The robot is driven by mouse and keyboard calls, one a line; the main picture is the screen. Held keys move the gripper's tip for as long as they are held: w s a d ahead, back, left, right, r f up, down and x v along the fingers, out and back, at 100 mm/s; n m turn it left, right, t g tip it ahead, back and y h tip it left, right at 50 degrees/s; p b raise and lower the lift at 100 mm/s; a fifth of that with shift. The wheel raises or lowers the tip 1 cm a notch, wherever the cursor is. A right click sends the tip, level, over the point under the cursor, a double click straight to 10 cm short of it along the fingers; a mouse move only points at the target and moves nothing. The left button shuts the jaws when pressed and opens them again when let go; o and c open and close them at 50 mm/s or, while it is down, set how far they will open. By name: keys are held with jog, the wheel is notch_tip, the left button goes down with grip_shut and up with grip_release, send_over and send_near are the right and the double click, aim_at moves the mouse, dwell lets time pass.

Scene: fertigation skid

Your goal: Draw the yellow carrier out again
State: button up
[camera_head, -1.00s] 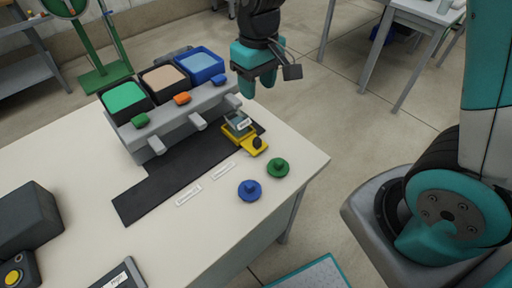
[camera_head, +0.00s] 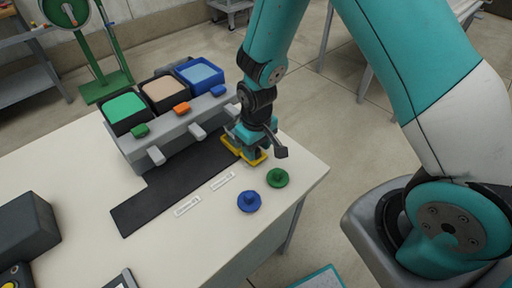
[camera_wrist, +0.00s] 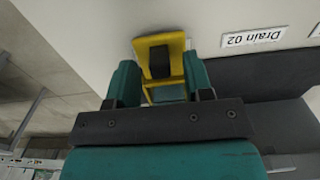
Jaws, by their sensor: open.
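The yellow carrier (camera_head: 259,161) sits at the right end of the black strip, in front of the grey dosing block. My gripper (camera_head: 249,150) is lowered over it and hides most of it. In the wrist view the carrier's yellow tab with its dark knob (camera_wrist: 160,62) shows ahead of and between the two teal fingers. My gripper (camera_wrist: 161,82) is open there, one finger on each side. I cannot tell whether the fingers touch the carrier.
The grey block (camera_head: 178,139) holds green, beige and blue-walled bins. A blue knobbed disc (camera_head: 249,202) and a green one (camera_head: 278,178) lie close in front of the carrier. The black strip (camera_head: 165,200) is bare to the left. The table's right edge is near.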

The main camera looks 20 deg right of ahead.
jog(key=shift+f, duration=0.35)
grip_shut()
jog(key=shift+a, duration=0.15)
